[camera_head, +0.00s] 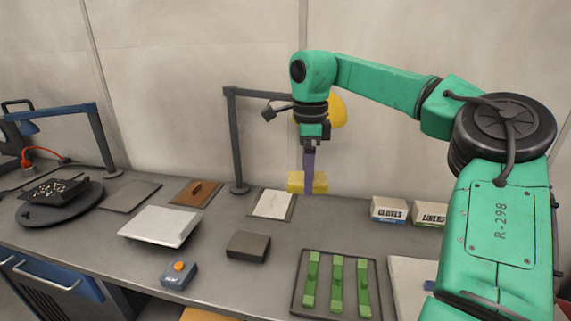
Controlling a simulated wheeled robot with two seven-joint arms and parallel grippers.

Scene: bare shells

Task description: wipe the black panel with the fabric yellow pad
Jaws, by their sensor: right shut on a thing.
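The yellow pad (295,184) is held in my right gripper (308,180), above the back part of the bench. The gripper points straight down, and its fingers hide the middle of the pad. A black panel (56,190) with light specks lies at the far left on a round dark turntable (38,213). The pad is far to the right of the panel and apart from it. My left gripper is not in view.
A lamp post (236,140) stands between pad and panel, with a yellow shade (336,112) behind my arm. A white slab (161,227), a dark block (248,246), a button box (179,275), a tray of green bars (325,310) and small boxes (388,210) occupy the bench.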

